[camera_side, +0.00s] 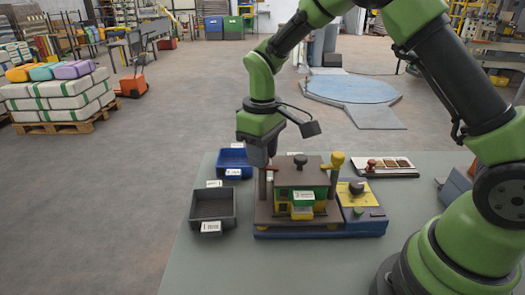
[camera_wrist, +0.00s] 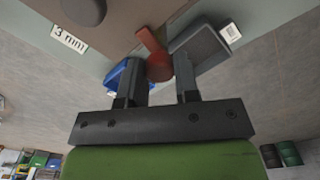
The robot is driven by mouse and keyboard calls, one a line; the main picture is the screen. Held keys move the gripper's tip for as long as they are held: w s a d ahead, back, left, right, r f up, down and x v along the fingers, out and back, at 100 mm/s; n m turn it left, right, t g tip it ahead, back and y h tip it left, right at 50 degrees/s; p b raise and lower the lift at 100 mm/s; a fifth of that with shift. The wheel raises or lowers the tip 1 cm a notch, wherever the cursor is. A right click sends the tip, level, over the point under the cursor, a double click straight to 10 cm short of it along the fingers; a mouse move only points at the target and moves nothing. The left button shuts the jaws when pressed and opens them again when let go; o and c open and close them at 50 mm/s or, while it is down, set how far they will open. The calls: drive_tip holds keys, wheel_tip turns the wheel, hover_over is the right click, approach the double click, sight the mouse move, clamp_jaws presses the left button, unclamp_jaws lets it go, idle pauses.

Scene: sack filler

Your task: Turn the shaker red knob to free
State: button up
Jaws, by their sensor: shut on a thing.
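The red knob (camera_wrist: 153,48) shows in the wrist view as a round hub with a lever pointing up and slightly left. My gripper (camera_wrist: 157,76) has one finger on each side of the hub and is shut on it. In the side view my gripper (camera_side: 262,166) reaches down at the left end of the sack filler machine (camera_side: 301,172), and a bit of red shows beside it. The machine has a brown top, green and yellow parts and a blue base. The fingertips are small and partly hidden there. I cannot read any marking for the knob's position.
A dark grey bin (camera_side: 213,205) and a blue bin (camera_side: 234,160) stand left of the machine. A yellow-topped unit (camera_side: 360,196) with a dark knob adjoins its right side. A white tray (camera_side: 390,167) lies behind right. The table's front left is clear.

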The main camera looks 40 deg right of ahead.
drive_tip(key=m, duration=0.4)
drive_tip(key=shift+m, duration=0.3)
drive_tip(key=m, duration=0.3)
drive_tip(key=shift+m, duration=0.3)
drive_tip(key=m, duration=0.4)
drive_tip(key=shift+m, duration=2.2)
drive_tip(key=o, duration=0.9)
